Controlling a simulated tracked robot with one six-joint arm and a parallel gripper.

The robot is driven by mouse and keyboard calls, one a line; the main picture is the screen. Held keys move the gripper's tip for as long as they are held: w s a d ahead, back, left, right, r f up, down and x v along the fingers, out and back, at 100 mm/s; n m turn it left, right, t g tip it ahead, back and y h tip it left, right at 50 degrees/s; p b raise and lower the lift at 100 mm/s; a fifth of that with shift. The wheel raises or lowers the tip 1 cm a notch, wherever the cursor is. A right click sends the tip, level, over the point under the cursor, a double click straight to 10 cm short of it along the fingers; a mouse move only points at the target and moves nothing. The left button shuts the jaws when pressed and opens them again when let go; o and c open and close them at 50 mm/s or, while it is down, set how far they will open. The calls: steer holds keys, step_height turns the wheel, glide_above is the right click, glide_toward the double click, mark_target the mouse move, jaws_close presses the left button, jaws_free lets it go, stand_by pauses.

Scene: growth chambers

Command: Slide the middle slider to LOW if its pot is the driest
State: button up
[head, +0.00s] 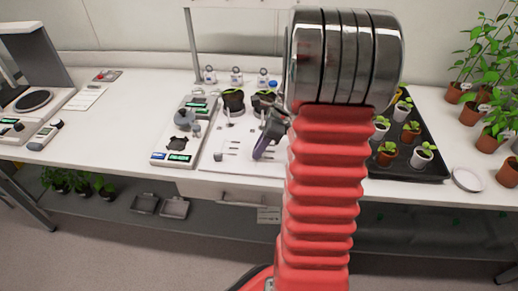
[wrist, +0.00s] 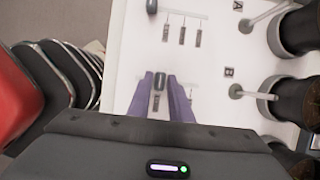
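A white slider panel (wrist: 140,40) lies on the bench. In the wrist view, a dark slider knob (wrist: 159,80) sits between the two purple fingers of my gripper (wrist: 162,90), with gaps beside it. It is roughly level with the label B (wrist: 229,72). Another slider knob (wrist: 152,6) shows at the top edge, near the label A's row. Dark pots (wrist: 303,28) and (wrist: 300,98) stand to the right, with probes by the labels. In the head view my gripper (head: 263,148) is over the panel (head: 232,165). The third slider and any dryness reading are hidden or unreadable.
A tray with devices (head: 172,158) lies left of the panel. Small bottles (head: 236,76) stand behind. A black tray of seedling pots (head: 432,170) is on the right, partly behind my arm. Bare bench shows at the left (head: 110,125).

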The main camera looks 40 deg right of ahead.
steer(key=shift+o, duration=1.4)
steer(key=v, duration=1.3)
steer(key=shift+r, duration=0.3)
steer(key=shift+d, duration=0.15)
